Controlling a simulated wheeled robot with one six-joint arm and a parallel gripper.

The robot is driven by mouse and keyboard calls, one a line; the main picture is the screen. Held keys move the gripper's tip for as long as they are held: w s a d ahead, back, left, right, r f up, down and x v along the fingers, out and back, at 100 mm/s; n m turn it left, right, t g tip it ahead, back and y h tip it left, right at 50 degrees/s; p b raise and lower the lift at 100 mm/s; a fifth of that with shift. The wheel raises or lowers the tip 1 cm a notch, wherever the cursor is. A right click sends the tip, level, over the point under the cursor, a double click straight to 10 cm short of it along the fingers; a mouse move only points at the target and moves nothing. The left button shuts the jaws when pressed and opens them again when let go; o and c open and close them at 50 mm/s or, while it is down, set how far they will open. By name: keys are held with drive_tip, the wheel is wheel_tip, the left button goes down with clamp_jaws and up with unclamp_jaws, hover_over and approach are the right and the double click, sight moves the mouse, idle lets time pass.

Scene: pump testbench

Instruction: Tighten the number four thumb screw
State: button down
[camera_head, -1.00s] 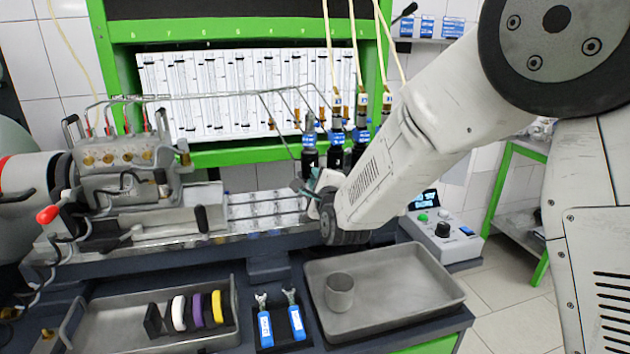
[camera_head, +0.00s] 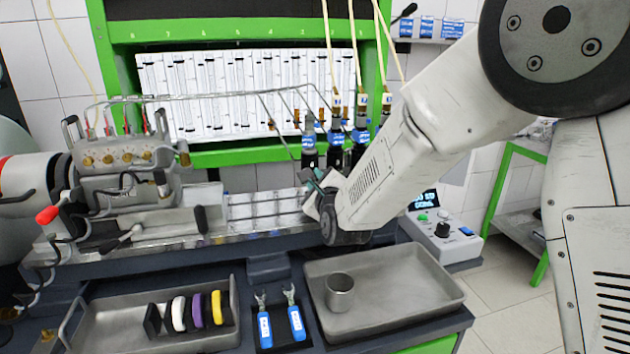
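My gripper (camera_head: 313,180) is at the end of the arm, close to the lower part of the black and blue injectors (camera_head: 335,152) hanging at the right end of the bench rail. My wrist hides most of it, so I cannot tell if its fingers are open or shut, or if they touch anything. No thumb screw can be picked out near the gripper; that spot is small and partly covered. Several brass round knobs (camera_head: 107,159) show in a row on the pump at left, far from the gripper. I can read no number on them.
A metal tray (camera_head: 420,297) with a metal cup (camera_head: 339,292) stands at front right. Two blue-handled wrenches (camera_head: 265,327) lie left of it. Another tray (camera_head: 112,330) holds coloured rings (camera_head: 197,310). A control box (camera_head: 440,236) stands at right. Thin metal pipes (camera_head: 220,96) run above the rail.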

drive_tip(key=shift+f, duration=0.15)
drive_tip(key=c, duration=1.3)
unclamp_jaws()
drive_tip(key=shift+s, duration=0.1)
drive_tip(key=v, duration=0.7)
drive_tip(key=shift+s, duration=0.35)
drive_tip(key=shift+d, duration=0.15)
